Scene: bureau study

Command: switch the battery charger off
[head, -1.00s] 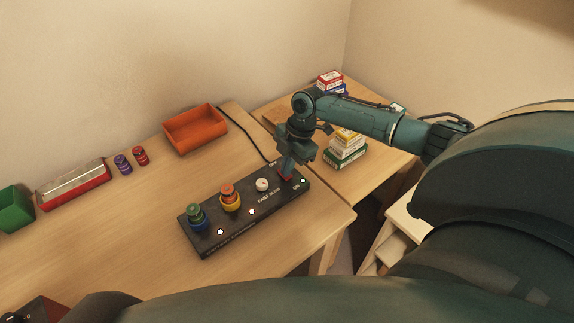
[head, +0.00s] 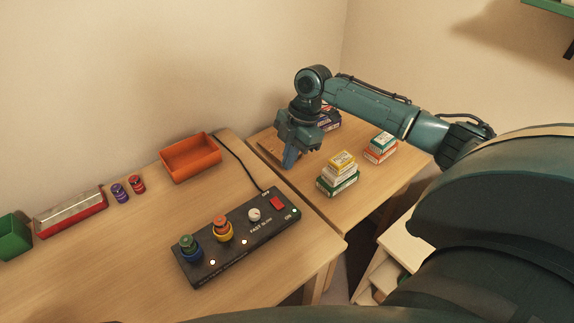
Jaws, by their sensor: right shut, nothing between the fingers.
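The battery charger (head: 232,250) is a long black box near the front edge of the desk. It has a red switch (head: 277,203) at its right end, between the OFF and ON labels, and a white knob (head: 254,214). I cannot tell for sure which way the switch is tipped. A small light near ON looks green, and two lights along the front glow whitish. Coloured cells stand in its left part. My right gripper (head: 290,160) is shut and empty, above and beyond the switch, apart from the charger. My left gripper is not in view.
An orange tray (head: 191,172), purple and red cells (head: 127,190), a red box with a pale top (head: 70,212) and a green bin (head: 14,236) stand along the wall. Stacked small boxes (head: 338,180) stand on the right table. A black cable (head: 238,158) runs behind the charger.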

